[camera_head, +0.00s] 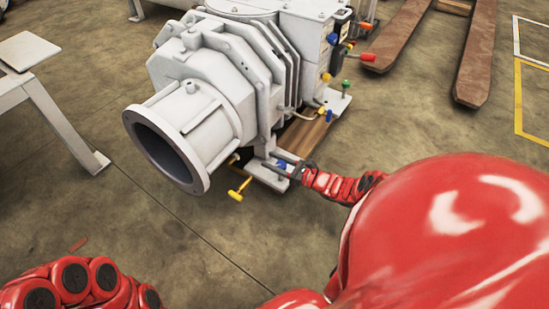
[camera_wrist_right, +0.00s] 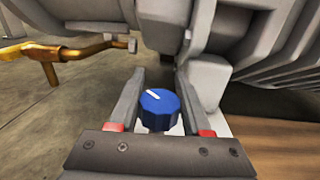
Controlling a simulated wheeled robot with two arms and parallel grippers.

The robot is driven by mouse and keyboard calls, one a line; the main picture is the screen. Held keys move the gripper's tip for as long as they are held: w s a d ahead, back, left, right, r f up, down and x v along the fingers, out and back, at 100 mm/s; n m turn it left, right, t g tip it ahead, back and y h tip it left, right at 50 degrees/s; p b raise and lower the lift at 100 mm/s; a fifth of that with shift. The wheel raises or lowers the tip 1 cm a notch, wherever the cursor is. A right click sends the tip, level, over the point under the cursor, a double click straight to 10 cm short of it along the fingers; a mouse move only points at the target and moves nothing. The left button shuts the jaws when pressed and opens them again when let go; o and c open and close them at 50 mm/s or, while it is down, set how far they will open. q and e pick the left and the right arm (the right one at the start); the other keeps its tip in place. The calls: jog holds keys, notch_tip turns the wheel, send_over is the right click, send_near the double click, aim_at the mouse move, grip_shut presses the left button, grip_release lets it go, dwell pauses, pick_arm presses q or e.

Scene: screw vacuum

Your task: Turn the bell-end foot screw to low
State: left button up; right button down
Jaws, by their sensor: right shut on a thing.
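The bell-end foot screw is a round blue knob with a white pointer line (camera_wrist_right: 158,110). It also shows as a small blue spot on the foot plate beside the bell end in the head view (camera_head: 282,164). The pointer line is toward the upper left of the knob in the wrist view. My right gripper (camera_wrist_right: 157,103) has one finger on each side of the knob and is shut on it. The grey vacuum pump (camera_head: 215,90) has its open round flange toward the lower left. My left gripper is outside the view; only red arm parts show at the lower left.
A yellow T-handle (camera_head: 239,190) sticks out left of the foot plate. Another blue knob (camera_head: 329,115) and a green knob (camera_head: 346,86) are on the farther foot. A red-handled valve (camera_head: 367,57) is behind.

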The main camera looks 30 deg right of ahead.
jog(key=shift+a+n+g+y, duration=0.2)
jog(key=shift+n+g+y, duration=0.5)
jog(key=shift+y, duration=0.4)
jog(key=shift+s+n+y, duration=0.1)
jog(key=shift+n+y, duration=0.2)
jog(key=shift+n, duration=0.1)
jog(key=shift+c, duration=1.8)
grip_release()
